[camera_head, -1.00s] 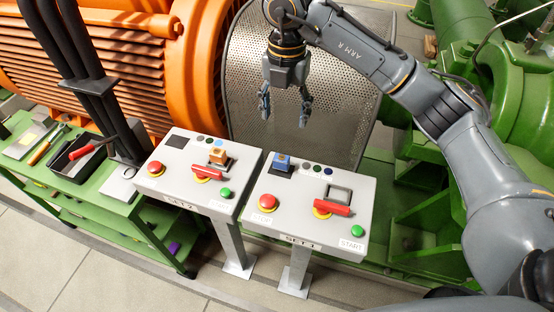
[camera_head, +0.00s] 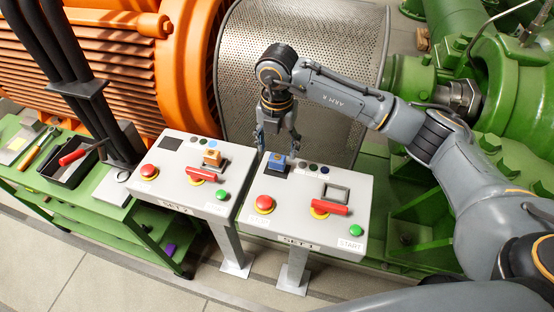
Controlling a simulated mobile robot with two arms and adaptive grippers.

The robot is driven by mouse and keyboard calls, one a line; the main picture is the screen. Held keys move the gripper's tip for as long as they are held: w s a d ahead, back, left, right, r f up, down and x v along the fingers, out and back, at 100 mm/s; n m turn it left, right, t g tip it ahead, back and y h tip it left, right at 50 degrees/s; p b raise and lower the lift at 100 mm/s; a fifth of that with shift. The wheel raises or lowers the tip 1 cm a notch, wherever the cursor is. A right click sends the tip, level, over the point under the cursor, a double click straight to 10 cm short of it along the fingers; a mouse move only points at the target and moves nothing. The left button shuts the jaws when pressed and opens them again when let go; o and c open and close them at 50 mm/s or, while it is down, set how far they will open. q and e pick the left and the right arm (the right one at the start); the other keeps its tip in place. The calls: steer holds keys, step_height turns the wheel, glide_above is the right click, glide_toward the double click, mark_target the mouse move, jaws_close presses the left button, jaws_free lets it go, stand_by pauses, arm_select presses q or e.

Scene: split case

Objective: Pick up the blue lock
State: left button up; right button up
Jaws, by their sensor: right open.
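The blue lock (camera_head: 277,163) sits on a dark square at the upper left of the right control panel (camera_head: 280,215), labelled SET 1. My right gripper (camera_head: 276,148) is just above and behind the lock, pointing down, with its fingers apart and nothing seen between them. The fingertips overlap the panel's back edge in the picture, so I cannot tell whether they touch the lock. My left gripper is not in view.
The left panel (camera_head: 165,195) carries an orange lock (camera_head: 212,157) and a red handle. The right panel has a red handle (camera_head: 330,208), a red button and a green button (camera_head: 355,230). A perforated guard (camera_head: 330,60) stands behind. A green tool cart (camera_head: 100,215) is at left.

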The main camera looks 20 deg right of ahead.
mark_target(277, 157)
steer(key=f+p, duration=0.1)
steer(key=s+f, duration=0.1)
steer(key=f, duration=0.1)
steer(key=shift+a+f+p, duration=0.1)
steer(key=shift+f+p, duration=0.1)
steer(key=shift+p, duration=0.15)
steer(key=shift+w+f, duration=0.2)
steer(key=shift+f, duration=0.2)
steer(key=c, duration=1.3)
steer(key=shift+r, duration=0.1)
